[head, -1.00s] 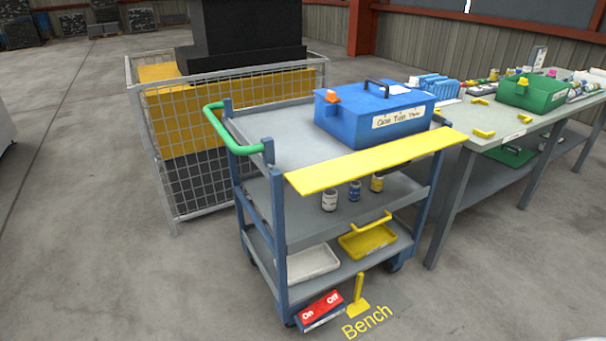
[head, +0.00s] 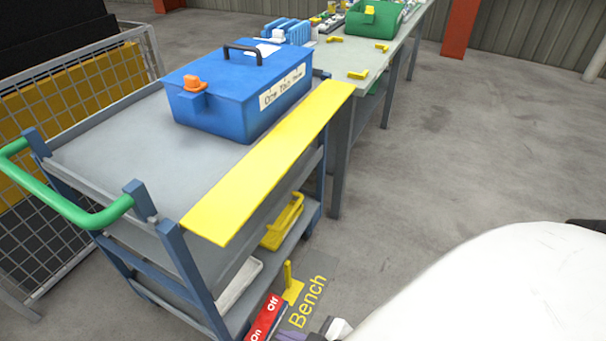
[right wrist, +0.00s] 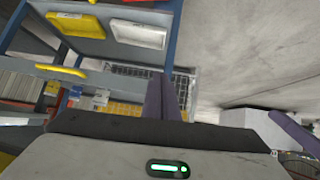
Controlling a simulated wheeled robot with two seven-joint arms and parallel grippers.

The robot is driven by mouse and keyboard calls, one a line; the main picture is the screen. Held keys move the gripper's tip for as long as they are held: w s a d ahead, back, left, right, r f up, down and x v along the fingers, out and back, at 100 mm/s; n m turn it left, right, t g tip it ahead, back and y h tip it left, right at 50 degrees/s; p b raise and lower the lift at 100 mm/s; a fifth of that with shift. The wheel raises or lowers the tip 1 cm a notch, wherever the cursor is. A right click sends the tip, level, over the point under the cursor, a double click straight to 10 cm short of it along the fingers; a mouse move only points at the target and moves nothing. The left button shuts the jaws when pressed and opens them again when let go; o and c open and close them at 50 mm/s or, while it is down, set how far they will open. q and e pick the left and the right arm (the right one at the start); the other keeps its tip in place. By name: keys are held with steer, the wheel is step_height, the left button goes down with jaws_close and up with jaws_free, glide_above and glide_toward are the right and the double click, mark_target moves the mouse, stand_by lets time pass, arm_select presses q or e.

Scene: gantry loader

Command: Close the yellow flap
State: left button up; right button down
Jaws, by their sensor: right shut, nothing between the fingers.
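The yellow flap (head: 268,165) is a long flat board along the near long side of the cart's top shelf. It sticks outward from the shelf edge, roughly level, and I see its upper face. My right gripper (head: 291,336) shows only in part at the bottom of the head view, low beside the cart and well below the flap. In the right wrist view its purple fingers (right wrist: 164,95) are together with nothing between them. I cannot surely pick out the flap in the wrist view. My left gripper is in neither view.
The blue cart (head: 90,150) carries a blue box (head: 235,100) on top. A yellow tray (head: 283,222) and a white tray (head: 240,282) lie below. A red On/Off pedal (head: 264,318) sits low at the cart. A grey workbench (head: 345,55) stands behind. Floor at right is clear.

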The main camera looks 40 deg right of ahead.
steer(key=w+d+n+t+h+b, duration=0.1)
steer(key=w+d+n+t+b, duration=0.35)
steer(key=w+d, duration=0.2)
steer(key=n+t+y+b, duration=0.9)
steer(key=n+t+b, duration=0.15)
steer(key=n, duration=2.25)
glide_toward(273, 181)
steer(key=w+f, duration=0.1)
steer(key=w, duration=0.3)
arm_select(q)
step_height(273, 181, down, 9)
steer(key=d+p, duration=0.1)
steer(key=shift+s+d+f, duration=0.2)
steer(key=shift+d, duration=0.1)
arm_select(e)
steer(key=r, duration=0.2)
steer(key=a+r, duration=0.1)
steer(key=shift+w+r+m, duration=0.2)
steer(key=shift+r+m, duration=0.15)
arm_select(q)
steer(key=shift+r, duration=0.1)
